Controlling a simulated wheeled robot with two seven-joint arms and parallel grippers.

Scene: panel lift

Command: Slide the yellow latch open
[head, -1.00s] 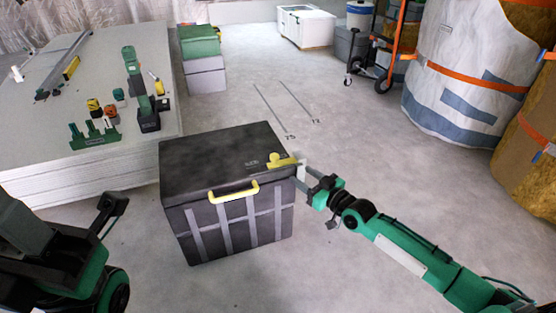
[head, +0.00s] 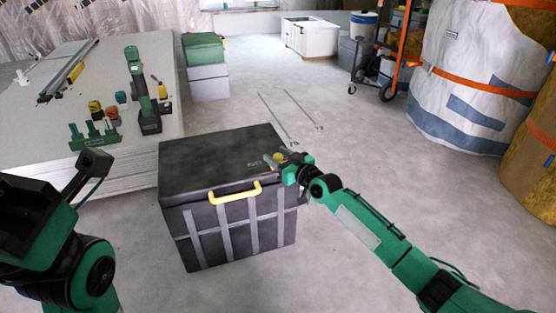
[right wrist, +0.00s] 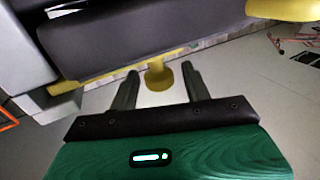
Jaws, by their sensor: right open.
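The yellow latch (head: 272,160) is on the top right edge of a dark box (head: 213,165), partly covered by my right gripper (head: 281,158). In the right wrist view the latch's round knob (right wrist: 158,76) stands between the two open fingers of the right gripper (right wrist: 160,70), with a gap on each side. A yellow strip (right wrist: 100,77) runs along the box edge behind it. The box has a yellow front handle (head: 234,192), and its lid looks closed. My left arm is at the lower left, with its dark gripper (head: 88,172) raised, its jaws unclear.
A stack of pale boards (head: 140,168) with tools on it stands left of the box. A green case (head: 203,48) on a grey box is behind. Wrapped rolls (head: 470,75) and an orange cart (head: 401,45) stand at the right.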

